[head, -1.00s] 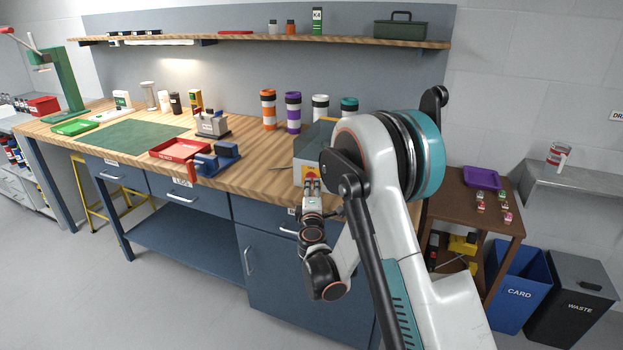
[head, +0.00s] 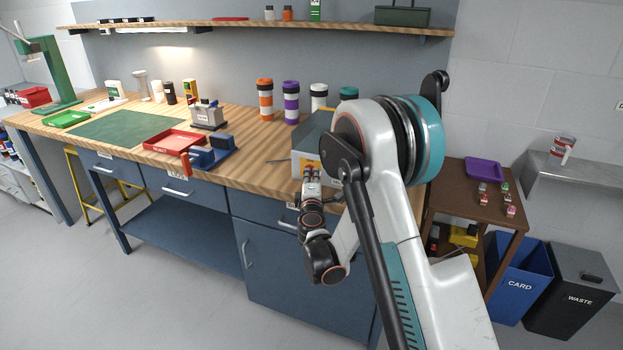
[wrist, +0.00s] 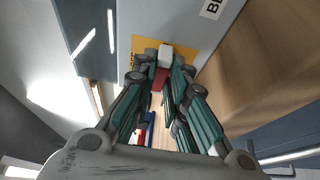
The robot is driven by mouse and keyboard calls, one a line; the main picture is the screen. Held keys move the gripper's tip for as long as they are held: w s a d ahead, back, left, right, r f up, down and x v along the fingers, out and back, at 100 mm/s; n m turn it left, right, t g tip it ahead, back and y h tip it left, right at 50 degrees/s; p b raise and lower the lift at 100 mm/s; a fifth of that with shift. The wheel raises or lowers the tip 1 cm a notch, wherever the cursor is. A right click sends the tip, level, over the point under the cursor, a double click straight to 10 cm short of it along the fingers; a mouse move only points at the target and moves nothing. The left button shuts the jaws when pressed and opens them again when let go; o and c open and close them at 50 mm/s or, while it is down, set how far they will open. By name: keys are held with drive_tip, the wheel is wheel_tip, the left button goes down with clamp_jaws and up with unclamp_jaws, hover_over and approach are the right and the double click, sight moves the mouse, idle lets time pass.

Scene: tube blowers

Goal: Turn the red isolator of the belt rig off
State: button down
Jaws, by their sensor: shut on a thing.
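The belt rig (head: 306,146) is a grey box at the right end of the workbench, partly hidden behind my arm in the head view. Its isolator has a yellow plate (wrist: 139,46) on the rig's face. The red isolator handle (wrist: 160,80) with a pale end (wrist: 165,55) shows between my fingers in the wrist view. My gripper (wrist: 163,76) is shut on the red handle, with one finger on each side. In the head view my gripper (head: 311,174) is at the rig's front face and covers most of the isolator. The handle's exact angle is hard to tell.
The wooden bench top (head: 255,160) ends just in front of the rig, above blue drawers and a cabinet. A blue vise (head: 213,152) and a red tray (head: 174,140) sit to the left. A brown side table (head: 470,220) stands to the right.

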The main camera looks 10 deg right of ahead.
drive_tip(key=n+g+p, duration=0.1)
drive_tip(key=n, duration=0.1)
drive_tip(key=r+n+g+p, duration=0.1)
drive_tip(key=n, duration=0.1)
drive_tip(key=shift+a+r+n, duration=0.1)
drive_tip(key=shift+a+n, duration=0.05)
drive_tip(key=shift+n, duration=0.15)
drive_tip(key=n+g, duration=0.1)
drive_tip(key=n+h+p, duration=0.1)
drive_tip(key=n+g, duration=0.1)
drive_tip(key=n, duration=0.1)
drive_tip(key=shift+w+a+r+g+h+p, duration=0.25)
drive_tip(key=shift+a+r+g+h+p, duration=0.05)
drive_tip(key=shift+r, duration=0.05)
drive_tip(key=shift+w+a+r+n+g+h+p, duration=0.15)
drive_tip(key=shift+n+g+h, duration=0.15)
drive_tip(key=shift+n, duration=0.3)
drive_tip(key=shift+a+f+n+g+h+p, duration=0.1)
drive_tip(key=shift+n+g+h+p, duration=0.15)
drive_tip(key=shift+n, duration=0.35)
drive_tip(key=shift+w+a+r+n+g+h, duration=0.15)
drive_tip(key=shift+n+g+h, duration=0.15)
drive_tip(key=shift+n, duration=0.3)
drive_tip(key=shift+w+a+f+n+g+h, duration=0.1)
drive_tip(key=shift+n+g+h, duration=0.15)
drive_tip(key=shift+n, duration=0.35)
drive_tip(key=c, duration=1.6)
unclamp_jaws()
drive_tip(key=shift+s+a+r, duration=0.1)
